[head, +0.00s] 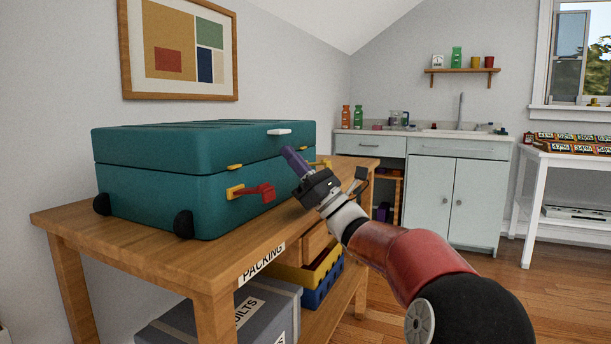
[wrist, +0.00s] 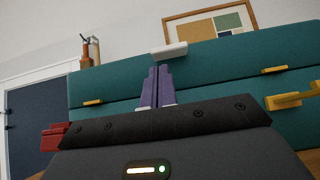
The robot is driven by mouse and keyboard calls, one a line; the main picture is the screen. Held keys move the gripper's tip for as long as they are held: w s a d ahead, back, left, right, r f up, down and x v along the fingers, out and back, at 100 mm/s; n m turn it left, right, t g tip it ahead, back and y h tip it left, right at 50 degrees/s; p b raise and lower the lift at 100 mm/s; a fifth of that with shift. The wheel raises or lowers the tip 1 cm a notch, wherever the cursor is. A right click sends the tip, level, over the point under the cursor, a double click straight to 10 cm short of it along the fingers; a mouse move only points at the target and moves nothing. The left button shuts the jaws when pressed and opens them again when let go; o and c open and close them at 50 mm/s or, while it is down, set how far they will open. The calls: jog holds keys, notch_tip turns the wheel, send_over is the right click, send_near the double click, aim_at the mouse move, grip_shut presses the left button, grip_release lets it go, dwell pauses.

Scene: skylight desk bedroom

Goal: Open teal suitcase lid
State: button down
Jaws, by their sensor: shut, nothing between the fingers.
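The teal suitcase (head: 150,190) lies on the wooden table, its lid (head: 200,142) down on its base. A white tab (head: 279,132) sticks out from the lid's front edge; it also shows in the wrist view (wrist: 169,50). My gripper (head: 290,155) has purple fingers, shut and empty, just in front of the suitcase and below the tab. In the wrist view the fingertips (wrist: 156,72) point up just under the tab; I cannot tell if they touch it. Yellow latches (head: 236,190) sit on the front, one with a red handle (head: 262,192).
A framed picture (head: 180,50) hangs behind the suitcase. Open wooden floor (head: 540,270) lies to the right.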

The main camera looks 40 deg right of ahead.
jog(key=shift+x, duration=1.15)
jog(key=shift+r, duration=0.15)
